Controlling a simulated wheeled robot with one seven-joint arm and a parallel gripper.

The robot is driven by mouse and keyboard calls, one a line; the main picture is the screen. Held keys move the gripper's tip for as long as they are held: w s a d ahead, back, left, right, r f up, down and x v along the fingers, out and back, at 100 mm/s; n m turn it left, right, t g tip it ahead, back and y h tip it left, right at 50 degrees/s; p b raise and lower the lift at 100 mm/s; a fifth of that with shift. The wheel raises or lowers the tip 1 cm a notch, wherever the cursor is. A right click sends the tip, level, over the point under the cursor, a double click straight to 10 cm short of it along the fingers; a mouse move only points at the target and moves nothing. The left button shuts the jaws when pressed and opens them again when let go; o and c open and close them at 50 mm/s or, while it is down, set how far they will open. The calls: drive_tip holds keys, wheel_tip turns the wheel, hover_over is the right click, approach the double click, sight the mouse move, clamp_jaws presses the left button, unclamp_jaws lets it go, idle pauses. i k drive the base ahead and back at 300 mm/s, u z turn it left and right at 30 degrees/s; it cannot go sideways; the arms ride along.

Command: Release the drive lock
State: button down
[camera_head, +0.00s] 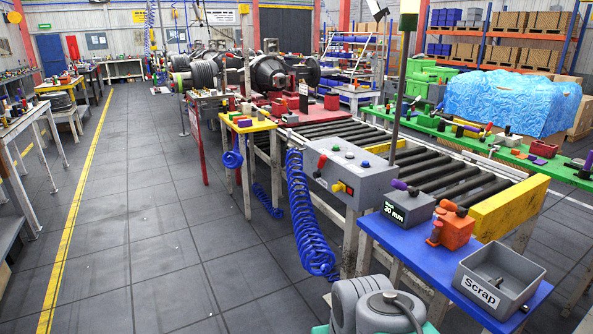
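A grey control box (350,178) is mounted on the near left side of the roller conveyor. A red-handled lever (321,164) stands at its left end. My gripper is not in view.
A blue table (378,228) at the near right holds a "30 mm" block (408,208), an orange device (452,228) and a grey Scrap bin (497,279). A coiled blue hose (309,225) hangs left of the box. The floor (150,240) further left is clear.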

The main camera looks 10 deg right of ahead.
sight(336, 187)
drive_tip(key=u, duration=0.3)
drive_tip(key=i, duration=2.3)
drive_tip(key=z, duration=0.35)
